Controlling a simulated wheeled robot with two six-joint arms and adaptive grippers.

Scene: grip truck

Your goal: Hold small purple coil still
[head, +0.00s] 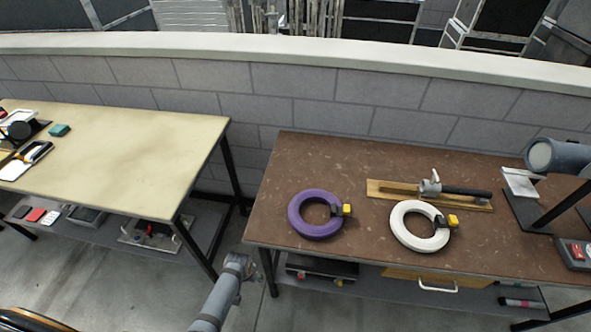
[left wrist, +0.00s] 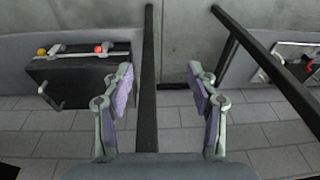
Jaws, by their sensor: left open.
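The purple coil (head: 296,214) lies flat near the left front part of the brown table. A black and yellow piece sits on its right side. My left arm comes up from the bottom of the head view, and its left gripper (head: 240,264) is in front of the table's left front corner, apart from the coil. In the left wrist view the left gripper (left wrist: 160,82) is open, with nothing between its fingers. The coil does not show in the left wrist view. My right gripper is in neither view.
A white coil (head: 401,226) lies right of the purple one on the brown table (head: 300,155). A wooden board with a metal tool (head: 380,190) lies behind it. A beige table (head: 130,150) stands to the left. Dark table legs (left wrist: 149,80) and a black case (left wrist: 75,78) are near the gripper.

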